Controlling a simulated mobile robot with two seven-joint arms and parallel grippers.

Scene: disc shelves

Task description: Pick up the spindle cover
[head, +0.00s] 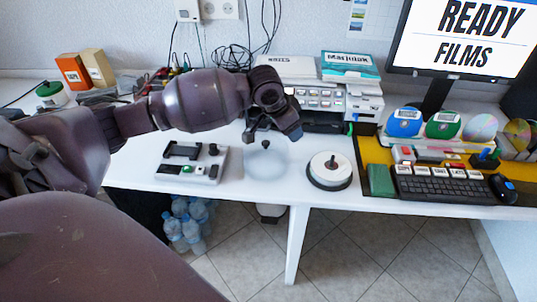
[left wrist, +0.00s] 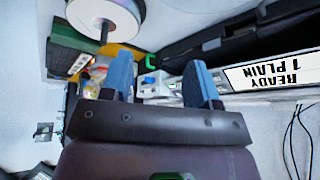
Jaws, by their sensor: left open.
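The spindle cover (head: 266,163) is a clear, faint dome with a dark knob on top. It stands upright on the white table in the head view, left of the disc spindle (head: 330,168). My left gripper (head: 290,132) is above and slightly right of the cover's knob, apart from it in the picture. In the left wrist view my left gripper (left wrist: 161,72) shows two blue fingers spread apart with nothing between them. The spindle also shows at the top of that view (left wrist: 104,16); I cannot make out the cover there. My right gripper is not in view.
A device with a black bracket (head: 190,165) sits left of the cover. Behind is a printer-like machine (head: 325,98). To the right are a disc rack (head: 440,145), a keyboard (head: 445,188) and a monitor (head: 465,40). The table's front edge runs close before the cover.

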